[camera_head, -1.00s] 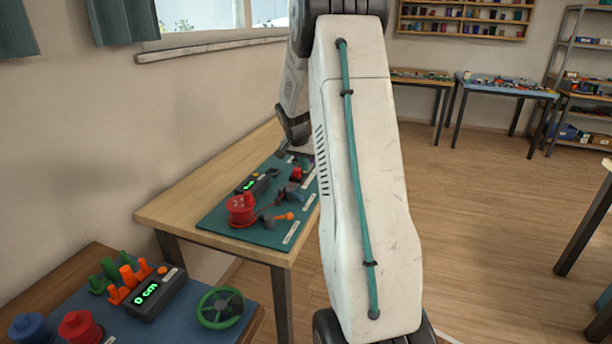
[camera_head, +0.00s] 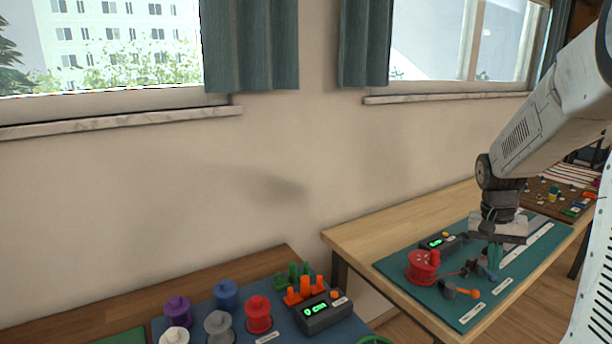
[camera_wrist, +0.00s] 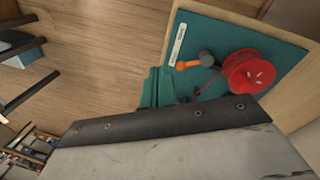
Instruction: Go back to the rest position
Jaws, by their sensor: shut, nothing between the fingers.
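My gripper (camera_head: 494,252) hangs from the arm at the right of the head view, low over the teal mat (camera_head: 455,311) on the wooden table. Its fingers point down and are shut with nothing between them. A red spool (camera_head: 422,267) stands on the mat to the left of the gripper. A grey and orange tool (camera_head: 462,291) lies in front of it. In the wrist view the red spool (camera_wrist: 250,72) and the grey and orange tool (camera_wrist: 197,61) lie beyond the dark edge of my gripper. A teal piece (camera_wrist: 155,88) shows beside that edge; I cannot tell what it is.
A black counter box (camera_head: 438,243) with green digits stands at the back of the mat. A second table at the lower left holds several coloured spools, such as a red one (camera_head: 258,315), and another counter (camera_head: 322,311). The wall and windows are behind.

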